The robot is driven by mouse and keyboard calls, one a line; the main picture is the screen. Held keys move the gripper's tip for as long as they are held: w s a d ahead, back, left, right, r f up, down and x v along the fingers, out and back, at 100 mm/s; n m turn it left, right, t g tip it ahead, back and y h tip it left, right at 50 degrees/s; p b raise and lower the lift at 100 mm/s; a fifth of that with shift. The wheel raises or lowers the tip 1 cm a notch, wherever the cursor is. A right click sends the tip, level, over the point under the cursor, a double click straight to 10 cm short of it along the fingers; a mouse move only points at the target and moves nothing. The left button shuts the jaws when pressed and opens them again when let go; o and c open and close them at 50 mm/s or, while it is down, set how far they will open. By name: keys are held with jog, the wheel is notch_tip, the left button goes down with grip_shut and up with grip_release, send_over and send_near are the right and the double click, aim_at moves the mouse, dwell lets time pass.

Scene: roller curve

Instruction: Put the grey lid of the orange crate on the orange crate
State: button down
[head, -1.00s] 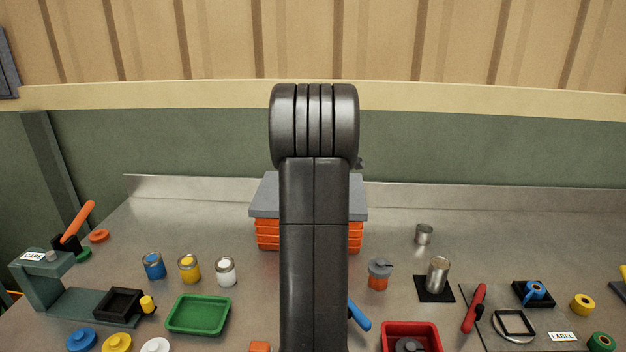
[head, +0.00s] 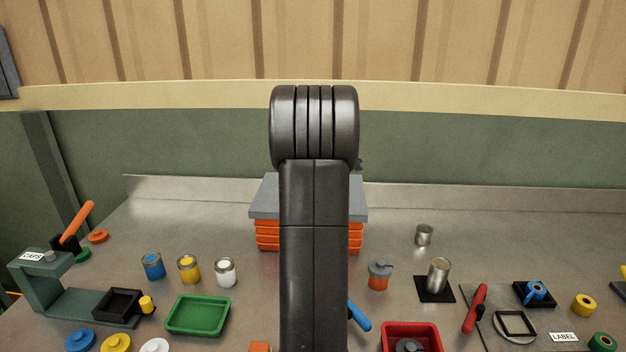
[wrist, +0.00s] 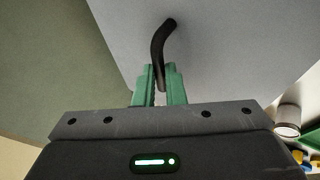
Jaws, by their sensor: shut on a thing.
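The orange crate (head: 268,237) stands at the back middle of the bench, its centre hidden behind my arm. The grey lid (head: 265,199) lies over the top of the crate, and no clear gap shows between them at the sides. In the wrist view the lid (wrist: 225,45) fills much of the picture, with a dark curved handle (wrist: 161,50) on it. My gripper (wrist: 160,84) has green fingers shut on that handle. In the head view my gripper is hidden behind my arm.
Blue, yellow and white cans (head: 189,269) stand left of the crate, with a green tray (head: 198,316) in front. Right of it are a grey-and-orange container (head: 379,275), a metal can (head: 438,275) and a red tray (head: 410,329). Bare bench surrounds the crate's sides.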

jog(key=shift+f+b, duration=0.75)
dwell(0.8)
jog(key=c, duration=0.9)
grip_release()
jog(key=shift+o, duration=0.2)
jog(key=shift+r, duration=0.1)
notch_tip(320, 180, up, 9)
jog(key=p, duration=0.4)
jog(key=shift+p, duration=0.3)
dwell(0.4)
